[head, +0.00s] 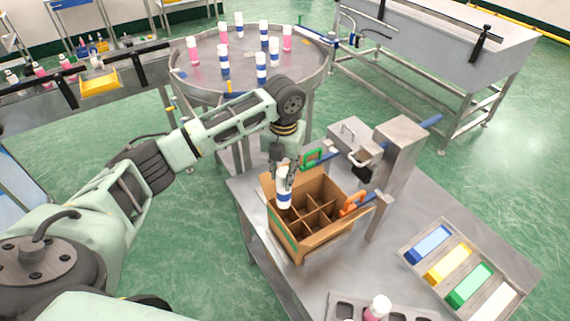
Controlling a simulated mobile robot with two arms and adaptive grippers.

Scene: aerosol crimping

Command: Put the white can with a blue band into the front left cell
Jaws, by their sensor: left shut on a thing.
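The white can with a blue band (284,200) hangs upright from my left gripper (284,172), whose fingers are shut on its upper part. The can is at the left side of the open cardboard box (310,245), and its lower end overlaps the box's cells in the picture. I cannot tell whether its bottom is inside a cell or still above it. The box has open flaps and cardboard dividers, and the cells I can see look empty. My right gripper is out of view.
The box stands on a steel table with a green clamp (312,158) behind it and an orange clamp (352,204) at its right. A metal press (396,150) rises behind. A round table (190,82) holds several cans. A pink can (376,309) sits in a front rack.

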